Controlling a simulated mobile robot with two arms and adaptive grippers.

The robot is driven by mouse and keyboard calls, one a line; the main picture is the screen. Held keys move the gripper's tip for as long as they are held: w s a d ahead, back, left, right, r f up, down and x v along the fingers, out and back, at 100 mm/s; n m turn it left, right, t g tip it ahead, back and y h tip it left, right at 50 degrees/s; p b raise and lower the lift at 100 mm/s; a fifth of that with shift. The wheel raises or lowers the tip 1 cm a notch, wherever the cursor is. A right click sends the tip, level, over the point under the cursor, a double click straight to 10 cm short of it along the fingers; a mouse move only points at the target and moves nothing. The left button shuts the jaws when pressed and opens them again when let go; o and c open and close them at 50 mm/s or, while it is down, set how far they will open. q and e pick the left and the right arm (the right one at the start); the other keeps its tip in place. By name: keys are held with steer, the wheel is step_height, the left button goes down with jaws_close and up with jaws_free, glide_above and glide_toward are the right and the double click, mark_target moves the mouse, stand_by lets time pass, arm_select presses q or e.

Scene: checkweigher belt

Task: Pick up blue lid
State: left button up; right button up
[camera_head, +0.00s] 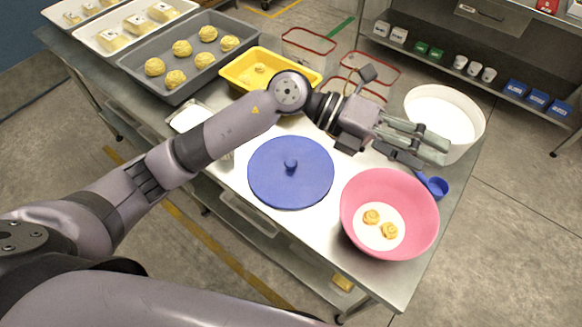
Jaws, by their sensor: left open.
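The blue lid (278,184) is a round flat disc with a small knob (291,165) at its centre. It lies on the steel table in front of my left forearm, and whatever is under it is hidden. My left gripper (440,150) is open and empty. It is to the right of the lid, above the table between the white tub and the pink bowl, apart from the lid. My right gripper is not in view.
A pink bowl (411,238) with two pastries stands right of the lid. A white tub (468,107) and a blue scoop (437,186) are near the gripper. A yellow tray (237,72), clear red-rimmed containers (369,66) and a grey pastry tray (131,50) stand behind. A shelf is beyond.

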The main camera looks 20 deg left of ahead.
arm_select(q)
steer(key=w+a+f+m+y, duration=0.1)
steer(key=w+a+f+y, duration=0.1)
steer(key=a+f+y, duration=0.25)
steer(key=n+t+y, duration=0.2)
steer(key=y, duration=0.9)
glide_above(291, 162)
step_height(291, 162, down, 4)
step_height(291, 162, down, 11)
steer(key=p, duration=0.3)
steer(key=shift+s+a+f+p, duration=0.1)
steer(key=shift+a+p, duration=0.05)
steer(key=shift+p, duration=0.25)
steer(key=shift+f, duration=0.55)
steer(key=shift+f+p, duration=0.3)
steer(key=shift+p, duration=0.15)
step_height(291, 162, down, 4)
steer(key=shift+r+p, duration=0.15)
steer(key=shift+p, duration=0.7)
steer(key=shift+f, duration=0.45)
